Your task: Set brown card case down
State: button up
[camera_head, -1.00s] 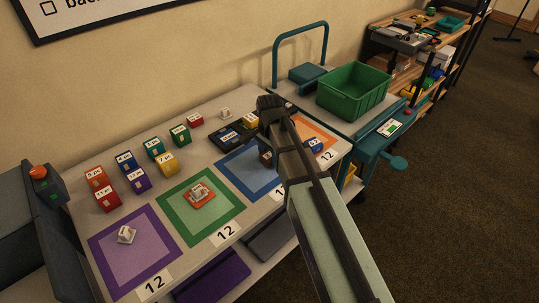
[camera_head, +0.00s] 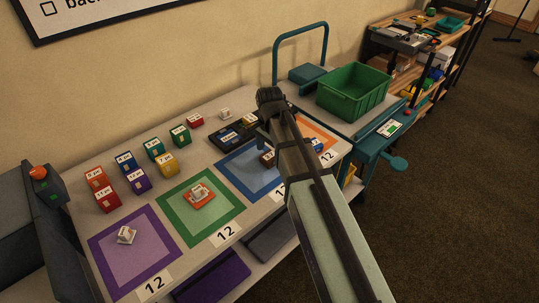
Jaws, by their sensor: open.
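The brown card case (camera_head: 267,157) sits on the blue-bordered mat (camera_head: 236,162), near its upper right part. My arm hides some of the mat. My gripper (camera_head: 263,139) is just above and behind the case, pointing down. It is open, and a small part of a finger shows beside the arm. The case appears apart from the fingers, though the arm hides part of this area.
Green (camera_head: 174,218), purple (camera_head: 110,260) and orange (camera_head: 318,133) mats flank the blue one. Several coloured cases stand at the back left. A black tray (camera_head: 224,138) lies behind the blue mat. A green bin (camera_head: 352,91) stands on the cart at right.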

aim_at(270, 156)
notch_tip(270, 156, up, 10)
jog(key=shift+f, duration=0.25)
dwell(0.3)
jog(key=shift+o, duration=0.4)
